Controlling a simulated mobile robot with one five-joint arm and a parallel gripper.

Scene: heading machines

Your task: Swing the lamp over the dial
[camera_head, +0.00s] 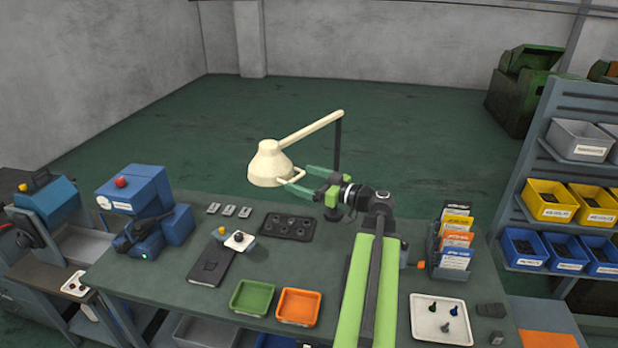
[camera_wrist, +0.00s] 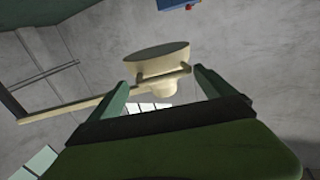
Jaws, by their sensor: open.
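The cream lamp (camera_head: 270,163) hangs above the back of the bench on a jointed arm with a dark post. Its shade opening faces down. A small handle (camera_head: 293,178) sticks out from the shade toward my gripper (camera_head: 303,179). My gripper is open, its green fingers at the handle. In the wrist view, the lamp shade (camera_wrist: 157,55) and handle (camera_wrist: 165,73) lie between the spread fingertips (camera_wrist: 162,80); contact cannot be told. A white square with a dark centre, which looks like the dial (camera_head: 240,241), sits on the bench left of and below the lamp.
A dark holed tray (camera_head: 287,227) lies behind green (camera_head: 252,297) and orange (camera_head: 298,306) trays. A dark notebook (camera_head: 212,266) lies left. A blue machine (camera_head: 145,208) stands at the bench's left end. A card rack (camera_head: 452,245) and a white tray (camera_head: 443,319) are right of my arm.

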